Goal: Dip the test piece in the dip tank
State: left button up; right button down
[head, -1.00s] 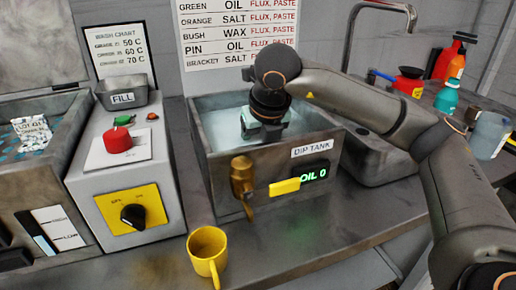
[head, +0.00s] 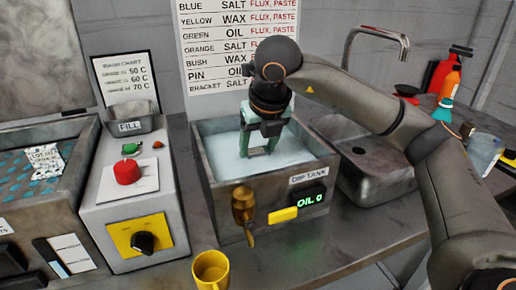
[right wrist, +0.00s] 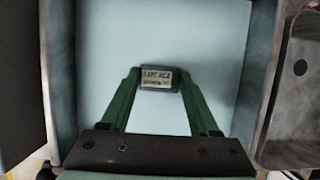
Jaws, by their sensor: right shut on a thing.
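The dip tank (head: 215,185) is an open grey metal box with pale liquid in it. Its front has a "DIP TANK" label and a green display reading "OIL 0". My right gripper (head: 259,150) is over the tank, pointing down, its green fingers low at the liquid. In the right wrist view my right gripper (right wrist: 158,80) is shut on the test piece (right wrist: 158,77), a small dark-edged block with a lettered pale face. I cannot tell whether the piece touches the liquid. My left gripper is not in view.
A brass tap (head: 243,205) and yellow button (head: 283,215) are on the tank's front. A yellow mug (head: 211,270) stands before it. A control box with a red knob (head: 127,171) is at left, a sink (head: 375,185) at right. A chart (head: 215,60) hangs behind.

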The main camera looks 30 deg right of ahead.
jog(key=shift+r, duration=0.6)
notch_tip(320, 180, up, 3)
jog(key=shift+f+p, duration=0.15)
jog(key=shift+p, duration=1.1)
notch_tip(320, 180, up, 2)
jog(key=shift+p, duration=0.75)
notch_tip(320, 180, up, 2)
jog(key=shift+p, duration=0.75)
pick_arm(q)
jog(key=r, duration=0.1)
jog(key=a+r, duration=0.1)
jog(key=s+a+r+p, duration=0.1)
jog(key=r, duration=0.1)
pick_arm(e)
jog(key=shift+r, duration=0.75)
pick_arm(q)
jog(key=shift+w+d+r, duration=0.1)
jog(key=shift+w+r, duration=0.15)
